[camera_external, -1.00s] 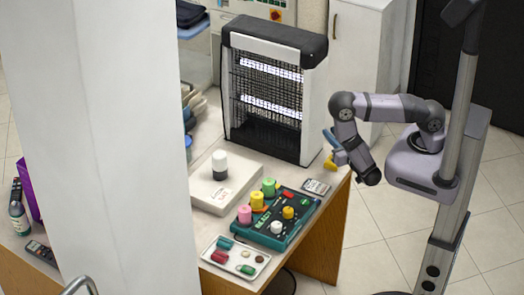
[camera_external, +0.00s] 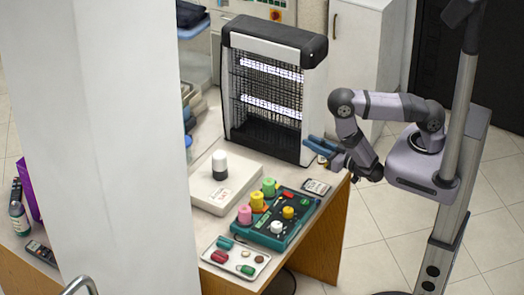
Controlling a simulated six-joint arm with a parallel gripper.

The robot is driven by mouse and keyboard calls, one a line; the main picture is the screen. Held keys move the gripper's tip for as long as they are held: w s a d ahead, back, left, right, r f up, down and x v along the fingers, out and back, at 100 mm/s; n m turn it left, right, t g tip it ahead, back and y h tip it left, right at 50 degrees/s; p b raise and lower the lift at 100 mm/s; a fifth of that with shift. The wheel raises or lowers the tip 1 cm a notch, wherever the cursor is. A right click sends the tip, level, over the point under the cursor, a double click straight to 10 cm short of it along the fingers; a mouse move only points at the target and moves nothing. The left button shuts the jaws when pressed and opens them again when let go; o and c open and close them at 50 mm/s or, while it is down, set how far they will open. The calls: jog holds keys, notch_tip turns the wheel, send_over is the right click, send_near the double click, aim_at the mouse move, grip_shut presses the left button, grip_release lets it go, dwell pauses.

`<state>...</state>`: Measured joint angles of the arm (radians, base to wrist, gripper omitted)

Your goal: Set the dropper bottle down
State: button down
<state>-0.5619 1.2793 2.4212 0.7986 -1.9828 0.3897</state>
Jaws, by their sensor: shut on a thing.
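My gripper (camera_external: 316,145) is at the right end of the table, just right of the bug zapper's foot. Its blue fingers point left. A small pale and amber thing (camera_external: 322,160), which I take for the dropper bottle, shows just below the fingers. It is small and partly hidden by the gripper, so its shape and tilt are unclear. My gripper is shut on it. I cannot tell whether the bottle touches the table top (camera_external: 308,168).
A black and white bug zapper (camera_external: 272,90) stands close behind my gripper. A card-like item (camera_external: 317,187), a teal device (camera_external: 268,232) with colored cylinders, a white scale-like box (camera_external: 216,192) and a white tray (camera_external: 232,268) occupy the table.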

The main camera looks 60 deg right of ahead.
jog(key=shift+f+p, duration=0.95)
jog(key=shift+f, duration=3.85)
jog(key=shift+f, duration=0.15)
jog(key=c, duration=1.6)
grip_release()
jog(key=shift+c, duration=0.2)
jog(key=shift+s+a+p, duration=0.15)
jog(key=shift+s+a, duration=0.1)
jog(key=shift+s, duration=1)
jog(key=shift+s+a+p, duration=0.15)
jog(key=shift+s+a, duration=0.05)
jog(key=shift+s, duration=1)
jog(key=shift+s+a+f, duration=0.1)
jog(key=shift+s, duration=1.05)
jog(key=shift+o, duration=0.3)
